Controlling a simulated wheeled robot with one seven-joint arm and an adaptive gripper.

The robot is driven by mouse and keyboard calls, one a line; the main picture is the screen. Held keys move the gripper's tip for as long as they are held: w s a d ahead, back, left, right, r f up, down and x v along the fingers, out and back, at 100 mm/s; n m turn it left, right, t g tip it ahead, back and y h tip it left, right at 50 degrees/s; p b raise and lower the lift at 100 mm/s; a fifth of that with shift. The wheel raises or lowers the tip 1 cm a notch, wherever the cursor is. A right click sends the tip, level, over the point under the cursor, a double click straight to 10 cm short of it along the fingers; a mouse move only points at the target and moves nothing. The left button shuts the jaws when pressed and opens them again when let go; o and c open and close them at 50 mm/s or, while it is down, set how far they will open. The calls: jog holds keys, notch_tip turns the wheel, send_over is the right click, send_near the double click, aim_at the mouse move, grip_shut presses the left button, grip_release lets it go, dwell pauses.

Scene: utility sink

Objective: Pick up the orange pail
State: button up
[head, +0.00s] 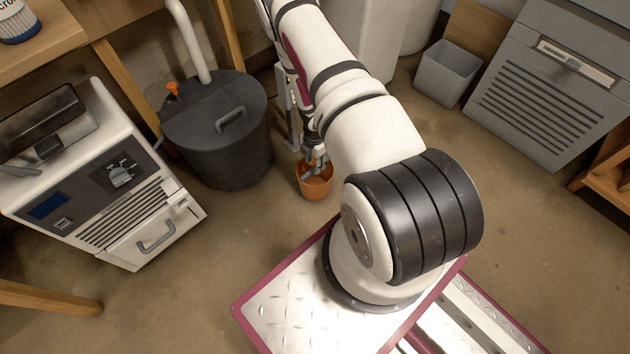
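The orange pail (316,188) is small and stands on the brown floor, right of the dark lidded barrel. Its front wall and part of its rim show. My gripper (314,170) points down at the pail, with its fingertips at or inside the pail's opening. The fingers overlap the far part of the rim, and I cannot tell whether they touch it. The finger spacing is too small to read. My arm hides the area to the right of and behind the gripper.
A dark lidded barrel (222,135) stands close to the pail's left. A white machine (110,180) is further left. A grey bin (447,73) and a grey vented cabinet (548,90) stand at the upper right. The floor (240,225) left and front of the pail is clear.

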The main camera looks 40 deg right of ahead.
notch_tip(320, 180, down, 5)
jog(key=b, duration=0.3)
jog(key=shift+d+f, duration=0.1)
grip_shut()
